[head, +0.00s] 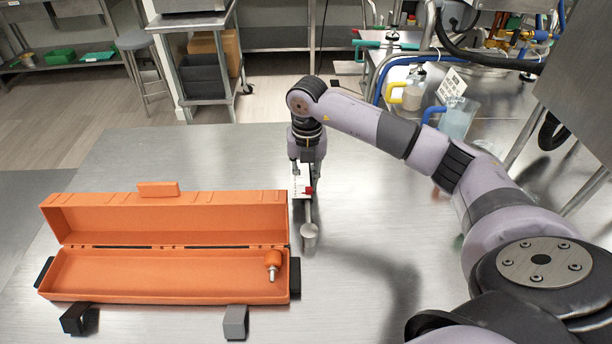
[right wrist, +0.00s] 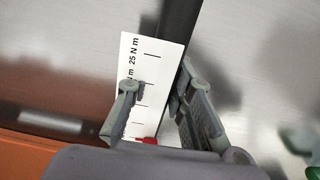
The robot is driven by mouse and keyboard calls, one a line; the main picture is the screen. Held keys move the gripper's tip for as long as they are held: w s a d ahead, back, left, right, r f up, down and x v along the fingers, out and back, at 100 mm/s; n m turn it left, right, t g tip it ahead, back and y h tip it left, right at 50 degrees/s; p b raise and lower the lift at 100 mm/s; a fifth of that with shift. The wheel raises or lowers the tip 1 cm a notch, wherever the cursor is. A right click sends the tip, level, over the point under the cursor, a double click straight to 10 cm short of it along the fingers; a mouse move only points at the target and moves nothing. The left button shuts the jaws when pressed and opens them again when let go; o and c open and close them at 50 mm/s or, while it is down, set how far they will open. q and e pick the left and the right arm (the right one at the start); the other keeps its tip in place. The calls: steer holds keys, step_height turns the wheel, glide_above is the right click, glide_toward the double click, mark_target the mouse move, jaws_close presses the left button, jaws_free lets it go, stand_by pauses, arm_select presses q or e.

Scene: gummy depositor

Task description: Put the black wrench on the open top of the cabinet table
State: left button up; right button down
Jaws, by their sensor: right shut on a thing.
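My right gripper (head: 307,180) is shut on the wrench (head: 309,228) just right of the orange case, over the steel table. The wrench's grey rounded end points toward me in the head view. In the right wrist view, the gripper (right wrist: 160,95) has its fingers on either side of the wrench's dark shaft (right wrist: 180,18) and a white scale label (right wrist: 150,65) marked 25 N m. A red mark shows low on the label. I cannot tell if the wrench touches the table. My left gripper is not in view. I cannot tell for sure which surface is the cabinet table.
An open orange case (head: 165,210) lies on the steel table (head: 215,160), with a small orange-handled tool (head: 273,262) inside. A steel stand (head: 190,22) with dark bins is at the back. Jugs (head: 458,118) and hoses crowd the right. The table behind the case is clear.

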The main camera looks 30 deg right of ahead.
mark_target(307, 173)
steer(key=c, duration=1.4)
jaws_free()
steer(key=shift+r, duration=0.1)
step_height(307, 173, up, 12)
steer(key=shift+b, duration=0.95)
